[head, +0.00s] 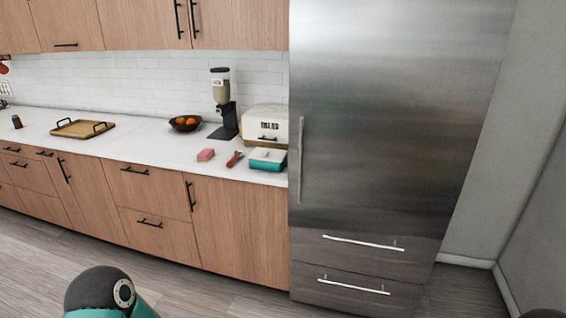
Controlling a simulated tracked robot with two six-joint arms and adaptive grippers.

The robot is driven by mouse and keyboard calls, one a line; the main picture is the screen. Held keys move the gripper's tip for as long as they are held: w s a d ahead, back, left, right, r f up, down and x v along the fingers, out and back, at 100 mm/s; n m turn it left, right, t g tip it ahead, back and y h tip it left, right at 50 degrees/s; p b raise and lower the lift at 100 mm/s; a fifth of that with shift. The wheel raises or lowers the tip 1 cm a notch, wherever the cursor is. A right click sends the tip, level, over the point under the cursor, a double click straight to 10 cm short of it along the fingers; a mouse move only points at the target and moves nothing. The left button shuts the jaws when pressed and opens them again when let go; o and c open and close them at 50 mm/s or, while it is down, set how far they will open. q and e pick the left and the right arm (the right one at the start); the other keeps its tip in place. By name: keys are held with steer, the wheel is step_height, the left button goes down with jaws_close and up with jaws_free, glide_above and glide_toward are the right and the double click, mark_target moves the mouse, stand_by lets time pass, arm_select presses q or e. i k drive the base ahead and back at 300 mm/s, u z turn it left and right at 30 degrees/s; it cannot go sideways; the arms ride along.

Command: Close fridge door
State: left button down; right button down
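The stainless steel fridge (385,130) stands on the right side of the head view. Its tall upper door looks flush with the body, with no visible gap. A long vertical handle (301,160) runs along the door's left edge. Two drawers with horizontal handles sit below it, and both look shut. Part of one of my arms shows at the bottom left, below the cabinets and apart from the fridge. Neither of my grippers is in view.
A white counter (150,146) over wooden cabinets runs left of the fridge. It holds a wooden tray (83,128), a fruit bowl (185,124), a dispenser (222,105), a bread box (266,126) and a teal box (267,160). The floor (185,295) in front is clear.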

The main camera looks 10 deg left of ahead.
mark_target(389, 101)
steer(key=z, duration=0.05)
steer(key=i, duration=1.05)
steer(key=z, duration=0.65)
